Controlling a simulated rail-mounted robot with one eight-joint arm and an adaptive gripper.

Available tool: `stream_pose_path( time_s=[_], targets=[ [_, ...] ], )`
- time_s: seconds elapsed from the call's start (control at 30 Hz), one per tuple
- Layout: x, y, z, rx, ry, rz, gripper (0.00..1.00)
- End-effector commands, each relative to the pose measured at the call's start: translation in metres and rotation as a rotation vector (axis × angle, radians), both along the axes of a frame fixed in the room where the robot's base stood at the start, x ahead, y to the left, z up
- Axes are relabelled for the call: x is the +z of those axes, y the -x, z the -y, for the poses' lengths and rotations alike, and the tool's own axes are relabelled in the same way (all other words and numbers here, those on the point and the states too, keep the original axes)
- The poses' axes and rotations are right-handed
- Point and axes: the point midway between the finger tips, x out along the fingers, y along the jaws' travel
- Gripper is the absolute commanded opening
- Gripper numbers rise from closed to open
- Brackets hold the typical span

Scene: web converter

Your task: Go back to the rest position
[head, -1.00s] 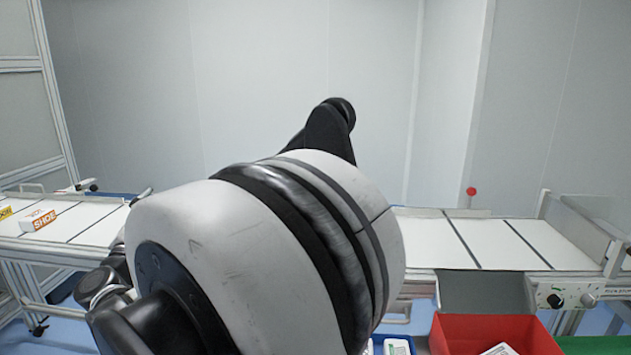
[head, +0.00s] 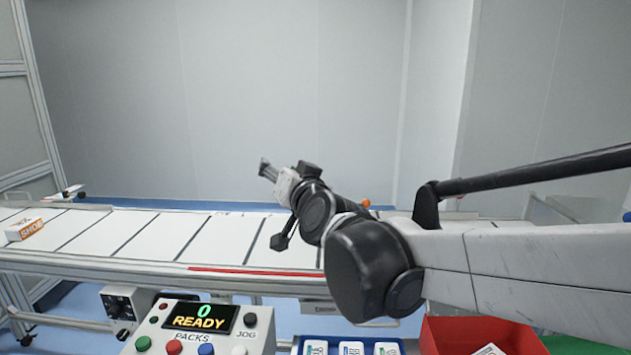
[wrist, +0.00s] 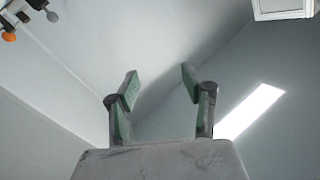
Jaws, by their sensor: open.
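My gripper (head: 268,171) is raised above the conveyor in the head view and points up and to the left. In the wrist view its two green-padded fingers (wrist: 160,78) stand apart with nothing between them. My arm reaches in from the right edge of the head view. It hides part of the conveyor's right side.
A conveyor (head: 150,236) with white panels crosses the view, and an orange-and-white SHOE box (head: 25,229) lies at its left. In front stand a control panel reading READY (head: 200,317), a blue tray with white packs (head: 351,347) and a red bin (head: 480,328).

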Motion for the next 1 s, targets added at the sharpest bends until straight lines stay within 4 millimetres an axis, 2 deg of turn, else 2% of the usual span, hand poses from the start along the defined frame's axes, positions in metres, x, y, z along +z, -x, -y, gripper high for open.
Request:
stream_pose_path(
  time_s=[0.03, 0.17, 0.37, 0.6, 0.8, 0.97, 1.0],
  targets=[
    [-0.019, 0.011, 0.018, -0.002, 0.037, -0.032, 0.44],
    [-0.060, 0.040, 0.057, 0.002, 0.140, -0.134, 0.44],
    [-0.134, 0.095, 0.120, -0.022, 0.287, -0.315, 0.44],
    [-0.227, 0.173, 0.196, -0.088, 0.433, -0.560, 0.44],
    [-0.283, 0.228, 0.240, -0.145, 0.505, -0.725, 0.44],
    [-0.319, 0.268, 0.267, -0.191, 0.545, -0.838, 0.44],
    [-0.320, 0.274, 0.272, -0.199, 0.552, -0.858, 0.44]
  ],
)
